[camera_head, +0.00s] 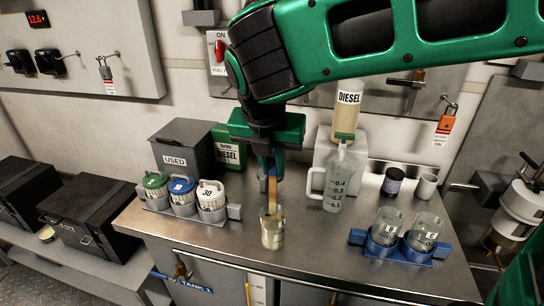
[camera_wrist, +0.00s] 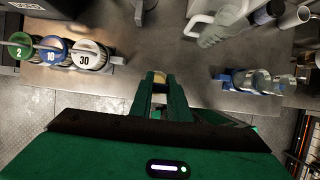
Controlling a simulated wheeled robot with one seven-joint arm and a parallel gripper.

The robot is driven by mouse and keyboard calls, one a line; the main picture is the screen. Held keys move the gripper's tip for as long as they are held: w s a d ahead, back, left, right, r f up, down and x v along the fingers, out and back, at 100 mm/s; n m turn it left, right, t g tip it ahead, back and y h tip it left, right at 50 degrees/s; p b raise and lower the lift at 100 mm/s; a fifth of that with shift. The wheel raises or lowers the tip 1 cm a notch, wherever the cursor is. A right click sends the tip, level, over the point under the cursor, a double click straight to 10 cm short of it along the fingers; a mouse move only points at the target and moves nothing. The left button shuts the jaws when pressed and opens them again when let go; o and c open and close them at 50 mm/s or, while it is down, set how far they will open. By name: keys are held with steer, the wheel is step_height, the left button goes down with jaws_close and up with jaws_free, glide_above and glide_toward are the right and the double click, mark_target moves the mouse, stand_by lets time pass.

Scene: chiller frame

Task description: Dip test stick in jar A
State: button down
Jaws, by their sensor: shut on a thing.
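My gripper (camera_head: 270,165) points down over the front middle of the steel bench and is shut on a tan test stick (camera_head: 272,190). The stick hangs upright, with its lower end at the mouth of a clear jar (camera_head: 272,232) holding yellowish liquid. I cannot tell how deep the tip is, and no letter is readable on this jar. In the wrist view, my gripper's fingers (camera_wrist: 160,82) hide most of what is below. Two more clear jars, a left one (camera_head: 387,226) and a right one (camera_head: 425,232), stand in a blue holder (camera_head: 375,248); their marks are unclear.
A row of filter-like pots (camera_head: 183,191) stands in a grey rack at left. A clear measuring jug (camera_head: 343,180) stands behind right, under a diesel bottle (camera_head: 347,105). A USED box (camera_head: 182,150) is behind left. A dark can (camera_head: 393,181) and white cup (camera_head: 426,187) stand at the back right.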

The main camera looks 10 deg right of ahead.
mark_target(273, 195)
steer(key=shift+f, duration=4.75)
steer(key=shift+r, duration=6.5)
steer(key=shift+s, duration=0.15)
